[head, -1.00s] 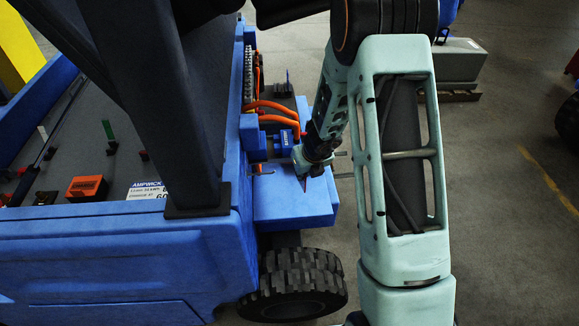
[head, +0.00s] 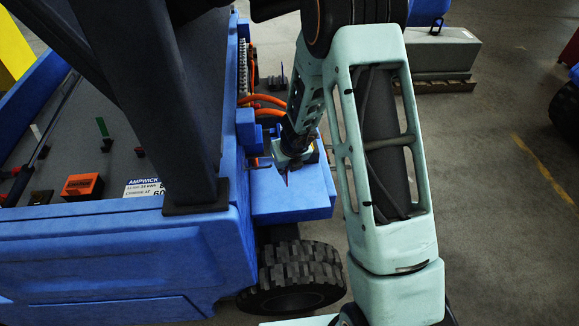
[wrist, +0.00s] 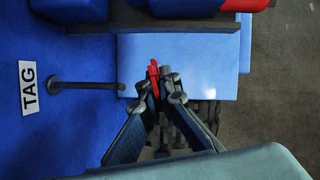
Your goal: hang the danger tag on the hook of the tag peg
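The danger tag (wrist: 154,79) is a thin red piece seen nearly edge-on in the wrist view. My gripper (wrist: 160,80) is shut on it, with the fingertips closed together around it. The tag peg (wrist: 85,86) is a dark rod standing out from the blue wall, with a flared end toward my gripper. The tag is to the right of that end and looks apart from it. A white label reading TAG (wrist: 28,88) is beside the peg's base. In the head view my gripper (head: 287,170) is above the blue step, right of the peg (head: 258,165); the tag is small and dark there.
The blue vehicle body (head: 120,250) fills the left. Its blue step (head: 300,205) lies below my gripper, above a black tyre (head: 290,275). Orange cables (head: 265,103) run behind my gripper. Open floor (head: 500,220) is on the right.

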